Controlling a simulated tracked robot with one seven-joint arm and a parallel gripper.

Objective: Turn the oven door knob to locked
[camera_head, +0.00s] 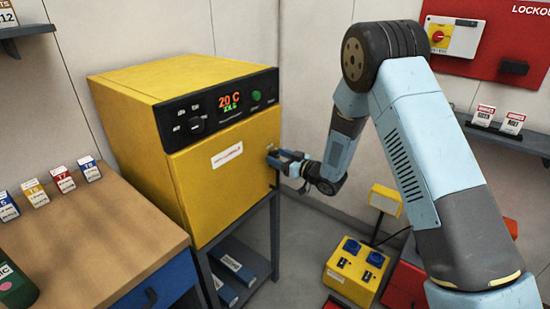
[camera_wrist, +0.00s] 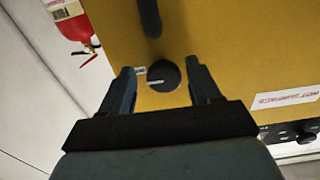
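The yellow oven (camera_head: 222,175) stands on a dark stand, with its door closed as far as I can see. In the wrist view, the round black door knob (camera_wrist: 164,76) has a white pointer line lying nearly level in the picture, with a small pale mark at its left. My gripper (camera_head: 285,159) is at the right edge of the door. In the wrist view, my gripper (camera_wrist: 161,72) is open, one finger on each side of the knob, with a visible gap on both sides. The head view mostly hides the knob behind my gripper.
A dark bar-shaped handle (camera_wrist: 150,18) is near the knob in the wrist view. The control panel (camera_head: 215,108) reads 20 C. A wooden bench (camera_head: 95,235) stands at left; a yellow box with blue sockets (camera_head: 355,270) sits low at right. A red extinguisher (camera_wrist: 75,22) shows beyond the oven.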

